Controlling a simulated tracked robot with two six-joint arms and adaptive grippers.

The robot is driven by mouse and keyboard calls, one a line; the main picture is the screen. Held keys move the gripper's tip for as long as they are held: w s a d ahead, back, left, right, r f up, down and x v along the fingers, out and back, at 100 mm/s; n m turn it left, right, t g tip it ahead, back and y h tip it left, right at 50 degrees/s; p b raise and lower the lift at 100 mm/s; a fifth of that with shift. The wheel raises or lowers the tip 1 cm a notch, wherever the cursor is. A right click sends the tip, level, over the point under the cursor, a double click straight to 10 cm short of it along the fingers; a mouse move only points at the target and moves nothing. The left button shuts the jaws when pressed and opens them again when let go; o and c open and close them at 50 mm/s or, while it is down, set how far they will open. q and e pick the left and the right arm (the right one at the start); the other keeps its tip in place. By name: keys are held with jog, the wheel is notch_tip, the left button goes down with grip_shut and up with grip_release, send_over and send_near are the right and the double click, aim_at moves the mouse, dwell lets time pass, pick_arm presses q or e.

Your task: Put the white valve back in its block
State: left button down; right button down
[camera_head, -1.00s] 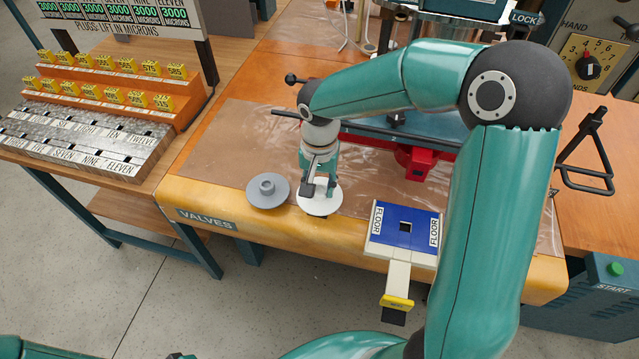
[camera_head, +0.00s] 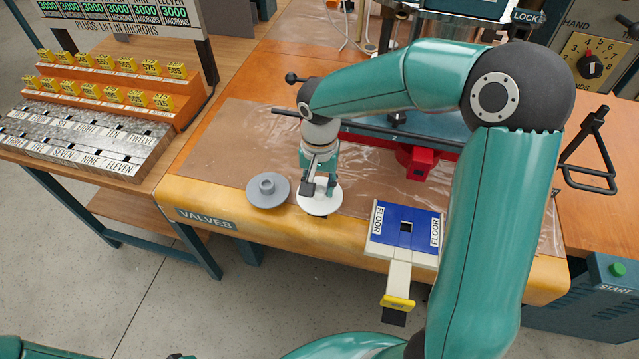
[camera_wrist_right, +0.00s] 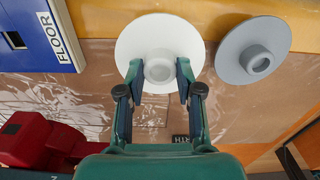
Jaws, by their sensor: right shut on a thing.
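The white valve (camera_head: 322,204) is a round disc with a raised hub, at the front edge of the orange bench. My right gripper (camera_head: 318,190) is over it, pointing down, shut on its hub. In the right wrist view the two fingers (camera_wrist_right: 160,75) stand on either side of the hub of the white valve (camera_wrist_right: 160,35). Whether the disc touches the bench is hard to tell. A grey valve (camera_head: 267,189) of like shape lies just left of it, and right of it in the wrist view (camera_wrist_right: 253,52). My left gripper is not in view.
A blue and white block (camera_head: 405,226) marked FLOOR, with a square hole, sits to the right at the bench edge. A red clamp-like part (camera_head: 421,165) is behind it. A VALVES label (camera_head: 207,219) is on the front edge. Yellow plugs stand on the left rack (camera_head: 110,85).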

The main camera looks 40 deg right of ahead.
aim_at(319, 189)
jog(key=shift+f, duration=0.2)
jog(key=shift+f+b, duration=0.35)
jog(key=shift+b, duration=0.1)
jog(key=shift+f+b, duration=0.6)
jog(key=shift+f, duration=0.05)
jog(key=c, duration=0.7)
grip_release()
jog(key=shift+r, duration=0.2)
notch_tip(319, 189, up, 12)
jog(key=shift+f, duration=0.2)
jog(key=shift+r, duration=0.1)
